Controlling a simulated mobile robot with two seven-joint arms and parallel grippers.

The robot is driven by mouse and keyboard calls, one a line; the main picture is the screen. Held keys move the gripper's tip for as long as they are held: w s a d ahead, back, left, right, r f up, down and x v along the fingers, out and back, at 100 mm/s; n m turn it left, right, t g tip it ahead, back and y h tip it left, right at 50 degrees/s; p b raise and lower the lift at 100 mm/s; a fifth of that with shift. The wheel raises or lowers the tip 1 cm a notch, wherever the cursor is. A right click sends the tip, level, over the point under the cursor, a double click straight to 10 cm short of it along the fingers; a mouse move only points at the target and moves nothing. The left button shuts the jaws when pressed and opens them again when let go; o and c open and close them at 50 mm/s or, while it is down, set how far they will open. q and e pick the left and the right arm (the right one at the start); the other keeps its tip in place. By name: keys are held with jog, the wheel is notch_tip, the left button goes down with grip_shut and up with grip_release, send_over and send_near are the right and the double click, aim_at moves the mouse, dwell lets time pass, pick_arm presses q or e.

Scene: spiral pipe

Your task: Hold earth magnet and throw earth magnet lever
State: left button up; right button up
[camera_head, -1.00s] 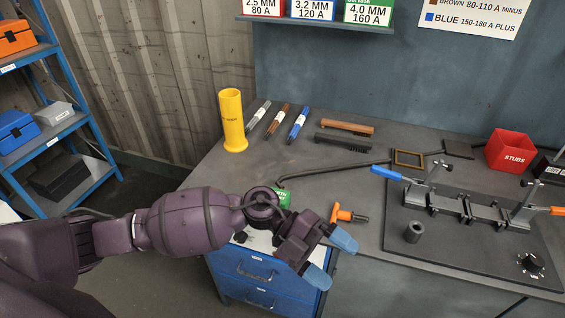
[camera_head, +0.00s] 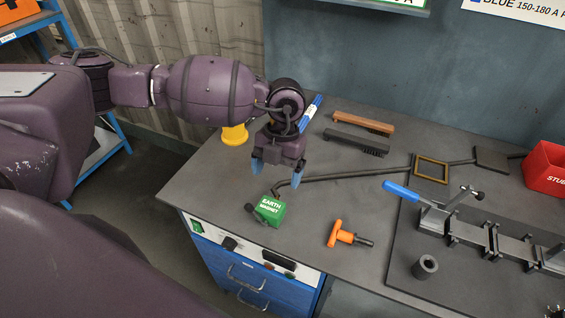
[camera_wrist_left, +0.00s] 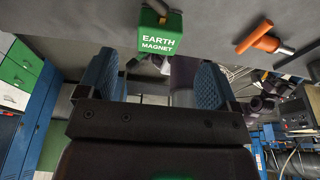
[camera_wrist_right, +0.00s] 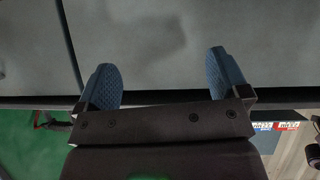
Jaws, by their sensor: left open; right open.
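The green earth magnet (camera_head: 269,211) sits on the grey bench near its front left corner, with white lettering on its face. A dark knob or lever end (camera_head: 249,208) shows at its left side. My left gripper (camera_head: 276,176) hangs above and just behind the magnet, fingers pointing down, open and empty. In the left wrist view the magnet (camera_wrist_left: 160,32) lies beyond the open blue fingertips (camera_wrist_left: 155,85), apart from them. My right gripper (camera_wrist_right: 165,80) shows only in its own wrist view, open and empty before a plain grey surface.
An orange-handled tool (camera_head: 346,236) lies right of the magnet. Two brushes (camera_head: 360,132) lie behind. A clamp fixture with a blue lever (camera_head: 401,191) stands at right. A yellow tube (camera_head: 235,135) is partly hidden by my arm.

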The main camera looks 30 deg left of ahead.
aim_at(274, 201)
pick_arm(q)
jog(key=b+x, duration=0.1)
jog(key=x, duration=0.2)
jog(key=shift+s+r, duration=0.1)
jog(key=shift+s, duration=0.1)
jog(key=shift+b+x, duration=0.7)
jog(key=shift+x, duration=0.35)
jog(key=shift+b+x, duration=0.5)
jog(key=shift+x, duration=1.85)
pick_arm(e)
jog(key=shift+g, duration=0.3)
jog(key=shift+s+f, duration=0.2)
jog(key=shift+f, duration=0.6)
jog(key=shift+s+f, duration=0.2)
jog(key=shift+f, duration=0.6)
jog(key=shift+s+f, duration=0.2)
jog(key=shift+f, duration=0.6)
pick_arm(q)
jog(key=shift+d, duration=0.1)
pick_arm(e)
jog(key=shift+w+r, duration=0.15)
jog(key=shift+w, duration=0.1)
pick_arm(q)
jog(key=c, duration=0.9)
jog(key=shift+c, duration=0.2)
